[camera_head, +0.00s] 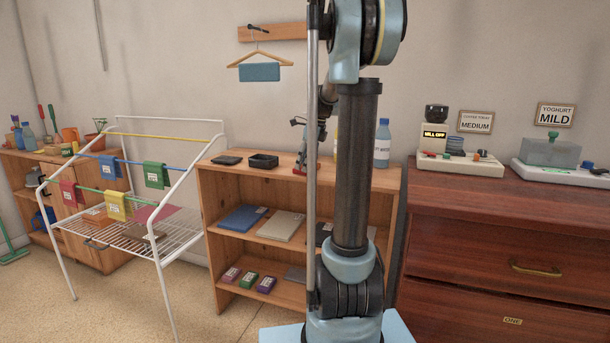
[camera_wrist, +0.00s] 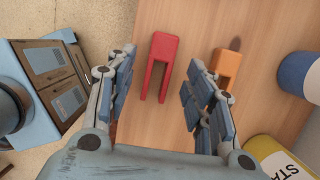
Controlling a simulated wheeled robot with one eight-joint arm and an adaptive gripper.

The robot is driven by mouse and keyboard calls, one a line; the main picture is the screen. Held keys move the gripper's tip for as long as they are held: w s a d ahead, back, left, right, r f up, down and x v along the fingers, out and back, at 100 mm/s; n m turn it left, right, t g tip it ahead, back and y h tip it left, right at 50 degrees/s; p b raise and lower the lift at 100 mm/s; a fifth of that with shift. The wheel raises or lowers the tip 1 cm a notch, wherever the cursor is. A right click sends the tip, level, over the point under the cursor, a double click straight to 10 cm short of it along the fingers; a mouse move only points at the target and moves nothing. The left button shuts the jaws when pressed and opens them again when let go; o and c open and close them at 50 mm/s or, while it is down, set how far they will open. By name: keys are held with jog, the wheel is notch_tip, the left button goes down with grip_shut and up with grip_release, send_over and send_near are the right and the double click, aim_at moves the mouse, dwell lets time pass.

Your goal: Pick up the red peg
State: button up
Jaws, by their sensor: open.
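The red peg (camera_wrist: 163,58) is a two-pronged piece lying on the wooden shelf top in the wrist view, prongs toward my gripper. My gripper (camera_wrist: 158,82) is open, with one finger to the left of the peg and one to its right. No contact shows between the fingers and the peg, and the height gap cannot be told. In the head view my gripper (camera_head: 308,140) is over the shelf unit's top, partly hidden by my arm. A small red patch under it there may be the peg.
A blue and white cylinder (camera_wrist: 302,76) and a yellow container (camera_wrist: 280,156) stand farther right. The shelf top (camera_wrist: 185,18) ends left of the red peg. A black tray (camera_head: 263,161) sits on the shelf unit.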

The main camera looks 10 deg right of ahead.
jog(key=shift+x, duration=0.9)
jog(key=c, duration=0.9)
jog(key=shift+r, duration=0.1)
jog(key=shift+c, duration=0.2)
notch_tip(320, 180, up, 10)
